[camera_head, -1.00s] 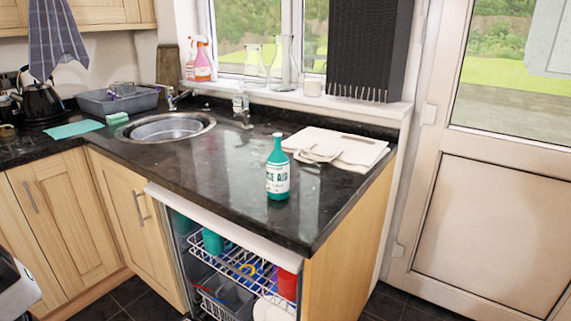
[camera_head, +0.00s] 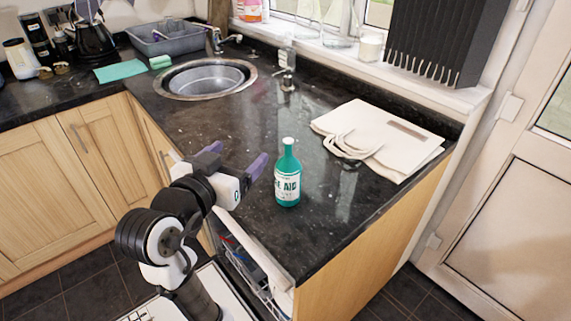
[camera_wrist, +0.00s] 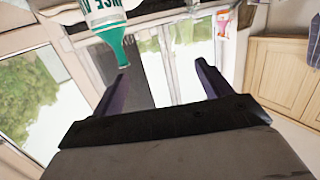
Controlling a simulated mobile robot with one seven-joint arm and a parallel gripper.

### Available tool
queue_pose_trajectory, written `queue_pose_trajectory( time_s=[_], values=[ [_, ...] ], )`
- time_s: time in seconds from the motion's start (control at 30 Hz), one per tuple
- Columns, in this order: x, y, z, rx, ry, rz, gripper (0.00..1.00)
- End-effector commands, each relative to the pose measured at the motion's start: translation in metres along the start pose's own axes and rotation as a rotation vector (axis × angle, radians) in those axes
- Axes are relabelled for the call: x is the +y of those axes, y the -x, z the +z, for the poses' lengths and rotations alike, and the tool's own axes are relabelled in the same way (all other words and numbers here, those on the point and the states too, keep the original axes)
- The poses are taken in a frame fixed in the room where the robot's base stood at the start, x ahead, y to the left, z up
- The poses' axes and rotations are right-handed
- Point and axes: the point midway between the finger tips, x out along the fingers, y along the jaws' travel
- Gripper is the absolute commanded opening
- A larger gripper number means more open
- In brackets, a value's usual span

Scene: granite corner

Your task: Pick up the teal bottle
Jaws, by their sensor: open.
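The teal bottle (camera_head: 288,175) stands upright on the dark granite counter, near its front edge. It has a white label and a narrow neck. My gripper (camera_head: 238,157) is open and empty, to the left of the bottle and apart from it. In the wrist view the bottle (camera_wrist: 108,22) shows at the top left, its neck pointing down in the picture beside the left finger. The two fingers of my gripper (camera_wrist: 160,72) are spread with nothing held between them.
A cream cloth bag (camera_head: 375,138) lies flat behind and right of the bottle. A round metal sink (camera_head: 207,78) is at the back left, with a grey basin (camera_head: 168,38) beyond. A dishwasher rack (camera_head: 250,270) sits below the counter. Bare counter surrounds the bottle.

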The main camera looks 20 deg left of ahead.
Motion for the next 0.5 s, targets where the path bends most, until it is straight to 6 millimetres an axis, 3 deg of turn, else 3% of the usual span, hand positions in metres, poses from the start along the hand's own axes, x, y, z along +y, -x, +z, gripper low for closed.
queue_pose_trajectory(
  time_s=[0.1, 0.27, 0.37, 0.5],
  values=[
    [0.025, 0.004, 0.017, -0.146, -0.034, 0.130, 0.77],
    [0.042, 0.008, 0.034, -0.242, -0.063, 0.221, 0.77],
    [0.047, 0.000, 0.040, -0.259, -0.067, 0.239, 0.77],
    [0.054, -0.025, 0.048, -0.260, -0.065, 0.241, 0.77]
  ],
)
